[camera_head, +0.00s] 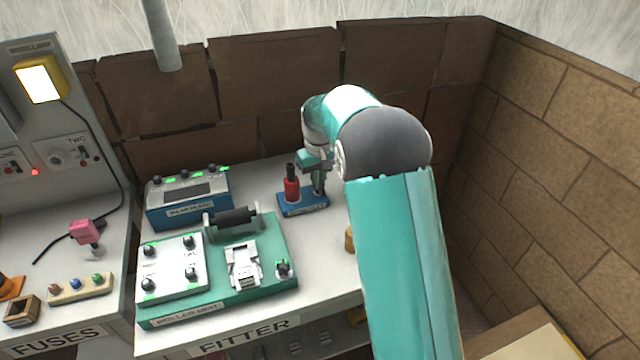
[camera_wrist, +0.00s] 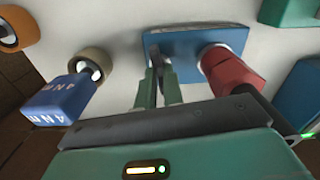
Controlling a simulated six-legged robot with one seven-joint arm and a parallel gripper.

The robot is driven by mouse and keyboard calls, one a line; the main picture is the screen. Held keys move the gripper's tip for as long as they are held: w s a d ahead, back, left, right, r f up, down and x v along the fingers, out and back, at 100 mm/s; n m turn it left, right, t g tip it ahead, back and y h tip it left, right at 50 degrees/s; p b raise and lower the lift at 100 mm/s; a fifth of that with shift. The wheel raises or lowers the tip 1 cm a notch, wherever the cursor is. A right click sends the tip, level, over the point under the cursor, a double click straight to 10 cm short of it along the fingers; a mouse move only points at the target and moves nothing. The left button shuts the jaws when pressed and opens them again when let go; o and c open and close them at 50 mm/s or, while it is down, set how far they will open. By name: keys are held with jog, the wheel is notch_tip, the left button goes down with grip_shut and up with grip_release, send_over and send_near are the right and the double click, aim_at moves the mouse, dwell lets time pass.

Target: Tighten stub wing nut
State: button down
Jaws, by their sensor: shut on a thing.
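A small blue base plate (camera_head: 292,210) stands on the bench's back part, with a red post (camera_head: 291,188) with a dark top upright on its left. My gripper (camera_head: 319,188) reaches down over the plate's right part, beside the red post. In the wrist view the two green fingers (camera_wrist: 158,88) are close together over the blue plate (camera_wrist: 190,42), shut on a small dark piece (camera_wrist: 155,52), which looks like the stub wing nut. The fingers hide most of it. The red post (camera_wrist: 230,72) stands just right of the fingers, apart from them.
In the wrist view a blue block marked "4 N m" (camera_wrist: 58,100) with a tan ring (camera_wrist: 90,62) lies left of the fingers. A green roller unit (camera_head: 220,300) and a blue meter box (camera_head: 188,200) stand left of the plate. A brick wall (camera_head: 570,150) bounds the right.

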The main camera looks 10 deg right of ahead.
jog(key=m, duration=0.6)
jog(key=shift+m, duration=0.4)
jog(key=m, duration=1)
jog(key=shift+m, duration=0.4)
jog(key=c, duration=2.2)
grip_release()
jog(key=shift+m, duration=1)
jog(key=m, duration=0.3)
jog(key=shift+m, duration=0.3)
